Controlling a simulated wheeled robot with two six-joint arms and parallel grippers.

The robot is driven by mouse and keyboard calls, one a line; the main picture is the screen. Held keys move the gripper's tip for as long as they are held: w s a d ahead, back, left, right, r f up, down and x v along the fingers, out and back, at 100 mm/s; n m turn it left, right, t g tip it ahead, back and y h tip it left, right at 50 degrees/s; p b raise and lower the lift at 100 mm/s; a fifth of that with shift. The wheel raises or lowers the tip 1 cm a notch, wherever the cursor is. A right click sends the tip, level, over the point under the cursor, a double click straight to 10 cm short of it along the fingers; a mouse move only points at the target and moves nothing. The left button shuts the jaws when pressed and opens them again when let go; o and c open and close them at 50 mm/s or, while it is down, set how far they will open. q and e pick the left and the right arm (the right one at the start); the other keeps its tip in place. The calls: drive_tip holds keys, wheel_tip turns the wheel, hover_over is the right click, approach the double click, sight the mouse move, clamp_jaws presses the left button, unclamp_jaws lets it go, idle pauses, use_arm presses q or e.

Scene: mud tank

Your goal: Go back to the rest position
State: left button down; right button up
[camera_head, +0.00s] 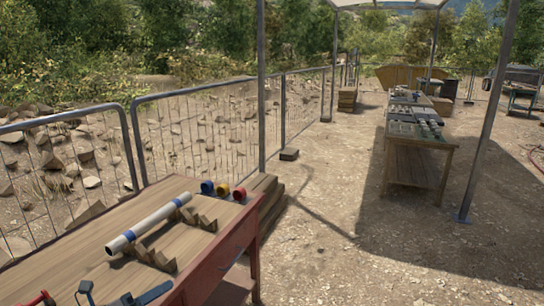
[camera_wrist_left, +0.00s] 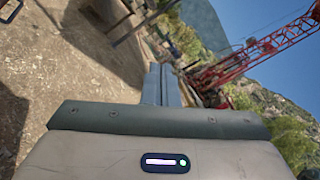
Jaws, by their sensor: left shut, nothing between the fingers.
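My left gripper (camera_wrist_left: 164,82) shows in the left wrist view, its two grey fingers pressed together with nothing between them. It points out over open ground, touching nothing that I can see. I see neither of my arms clearly in the head view. My right gripper is in neither view.
A wooden-topped red table (camera_head: 205,266) stands at lower left, holding a white-and-blue tube (camera_head: 148,223) on wooden supports, coloured caps (camera_head: 222,189) and tools. A long loaded table (camera_head: 412,168) stands at right. Metal fencing (camera_head: 200,137) runs along the left. The gravel between is clear.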

use_arm(q)
drive_tip(key=s+a+n+t+y, duration=0.1)
drive_tip(key=a+n+t+y, duration=0.25)
drive_tip(key=n+y, duration=0.4)
drive_tip(key=s+a+n+t+y, duration=0.2)
drive_tip(key=n+t+y, duration=0.25)
drive_tip(key=n, duration=0.65)
drive_tip(key=s+a+f+n+g+y, duration=0.4)
drive_tip(key=s+f+n+g+y, duration=0.2)
drive_tip(key=f+n, duration=0.35)
drive_tip(key=s+d+f+n+g+h, duration=0.1)
drive_tip(key=s+d+f+n+g, duration=0.2)
drive_tip(key=s, duration=0.4)
drive_tip(key=s+d+f+n+g+h, duration=0.1)
drive_tip(key=s+d+f+g+h, duration=0.15)
drive_tip(key=s+f+g, duration=0.3)
drive_tip(key=s+d+f+n+g, duration=0.2)
drive_tip(key=s+d+f+g, duration=0.1)
drive_tip(key=s, duration=0.5)
wheel_tip(320, 180, down, 30)
drive_tip(key=w+a+g, duration=0.1)
drive_tip(key=a+g, duration=0.1)
drive_tip(key=a, duration=0.1)
drive_tip(key=s+a+f, duration=0.1)
drive_tip(key=s+f, duration=1.7)
drive_tip(key=f, duration=0.1)
drive_tip(key=shift+f+g, duration=0.35)
drive_tip(key=shift+f, duration=0.05)
